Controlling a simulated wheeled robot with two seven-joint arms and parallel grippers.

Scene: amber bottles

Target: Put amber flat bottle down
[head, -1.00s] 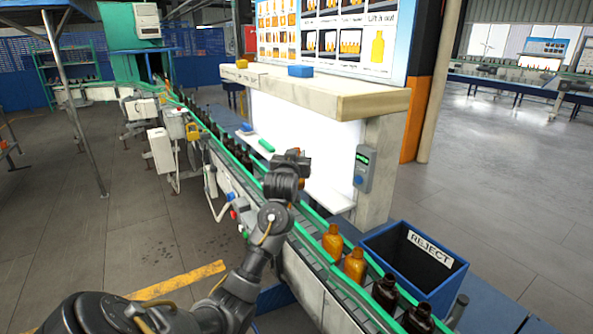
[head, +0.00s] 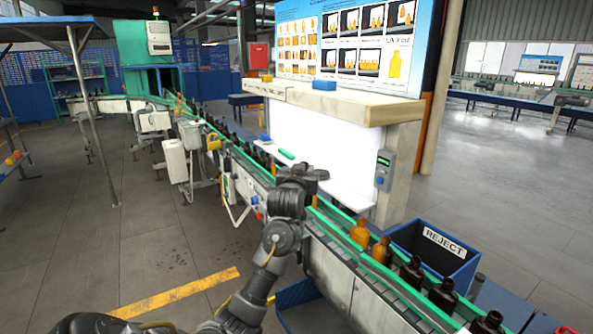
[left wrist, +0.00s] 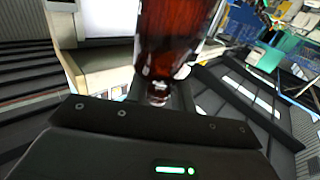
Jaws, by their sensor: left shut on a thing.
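My left gripper (head: 305,176) is above the conveyor in the head view, in front of the white light panel. In the left wrist view a dark red-brown amber bottle (left wrist: 172,38) is held in the shut jaws, its narrow neck end toward the gripper. The held bottle is mostly hidden behind the gripper in the head view, so its flat shape cannot be confirmed there. The conveyor (head: 352,262) with green rails runs diagonally under the arm. My right gripper is out of view.
Lighter amber bottles (head: 360,233) and dark bottles (head: 411,272) stand on the conveyor to the right of the gripper. A blue REJECT bin (head: 462,268) is behind them. The inspection booth ledge (head: 345,108) and a control box (head: 384,170) rise behind the gripper.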

